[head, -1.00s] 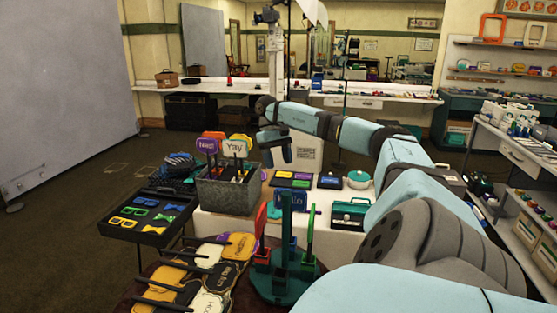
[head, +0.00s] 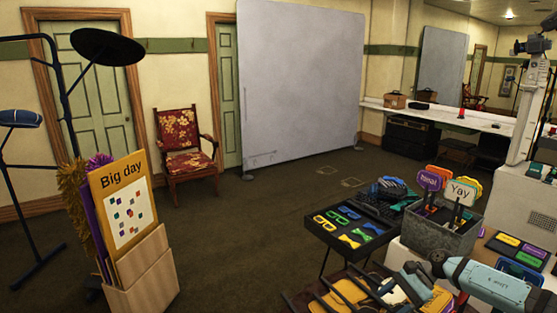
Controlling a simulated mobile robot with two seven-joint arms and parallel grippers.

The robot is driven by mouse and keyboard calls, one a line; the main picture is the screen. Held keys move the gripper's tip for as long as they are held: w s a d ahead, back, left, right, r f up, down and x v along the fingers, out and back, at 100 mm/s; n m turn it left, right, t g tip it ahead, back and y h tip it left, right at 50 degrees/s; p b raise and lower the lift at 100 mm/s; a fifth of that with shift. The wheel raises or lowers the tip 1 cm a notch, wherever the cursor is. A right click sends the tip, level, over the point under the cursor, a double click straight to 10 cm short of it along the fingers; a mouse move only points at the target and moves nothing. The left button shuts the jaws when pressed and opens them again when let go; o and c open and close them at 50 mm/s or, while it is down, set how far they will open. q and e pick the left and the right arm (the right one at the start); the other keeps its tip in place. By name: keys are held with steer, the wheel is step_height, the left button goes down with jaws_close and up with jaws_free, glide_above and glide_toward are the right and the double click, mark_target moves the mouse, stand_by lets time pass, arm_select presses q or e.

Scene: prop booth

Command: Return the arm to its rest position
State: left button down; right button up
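My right arm (head: 495,284) comes in from the lower right corner, light blue with grey joints. Its gripper (head: 418,282) hangs at the bottom edge, in front of the metal bin (head: 443,235) and over the pile of dark-handled paddle props (head: 352,290). I see no object clearly held, and the fingers are too small and overlapped by the pile to tell whether they are open or shut. My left arm and gripper are not in view.
The bin holds speech-bubble signs (head: 460,190). Left of it is a black tray (head: 350,225) of glasses and bow ties. A "Big day" board (head: 122,195) in a wooden holder (head: 140,275) stands front left. A red chair (head: 185,150) and grey panel (head: 300,80) stand behind open floor.

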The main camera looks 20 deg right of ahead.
steer(key=s+a+f+m+t+y+p, duration=0.1)
steer(key=s+a+f+m+t, duration=0.1)
steer(key=a+m+t, duration=0.7)
steer(key=s+a+f+m+t+p, duration=0.1)
steer(key=s+a+f+m+t, duration=0.15)
steer(key=a+m, duration=1.15)
steer(key=s+a+f+m+h, duration=0.2)
steer(key=s+m+h, duration=0.1)
steer(key=m, duration=0.7)
steer(key=s+a+f+m+g+h+p, duration=0.1)
steer(key=s+a+f+m+h, duration=0.1)
steer(key=s+m, duration=0.4)
steer(key=s+a+f+m+g+h, duration=0.1)
steer(key=s+a+f+m+h, duration=0.1)
steer(key=m, duration=1.1)
steer(key=s+a+h, duration=0.1)
steer(key=s, duration=0.1)
steer(key=shift+s+f+m+h, duration=0.3)
steer(key=shift+m, duration=0.1)
steer(key=shift+s+a+f+m, duration=0.1)
steer(key=shift+s+f+m, duration=0.1)
steer(key=shift+m, duration=0.1)
